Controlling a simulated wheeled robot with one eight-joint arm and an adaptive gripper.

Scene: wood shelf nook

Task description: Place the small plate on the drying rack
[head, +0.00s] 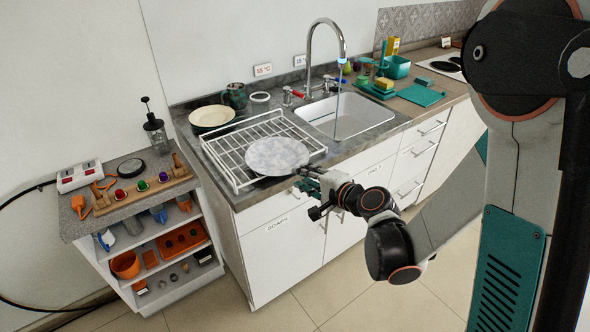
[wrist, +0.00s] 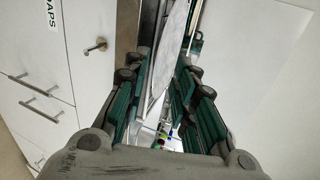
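A round grey-white marbled plate (head: 277,156) lies nearly flat over the front right part of the wire drying rack (head: 240,178). Whether it rests fully on the wires is hard to see. My gripper (head: 306,181) is at the plate's near right rim. In the wrist view the plate (wrist: 175,38) shows nearly edge-on between the fingers of my gripper (wrist: 168,68). The fingers stand apart, with gaps visible beside the plate. A cream plate (head: 211,116) with a dark rim sits on the counter behind the rack.
The sink (head: 345,116) with its tall faucet (head: 326,40) lies right of the rack. A dark mug (head: 235,96) stands behind the rack. A low shelf unit (head: 150,240) with tools is at the left. White cabinet fronts (head: 280,250) drop below the counter edge. The floor in front is clear.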

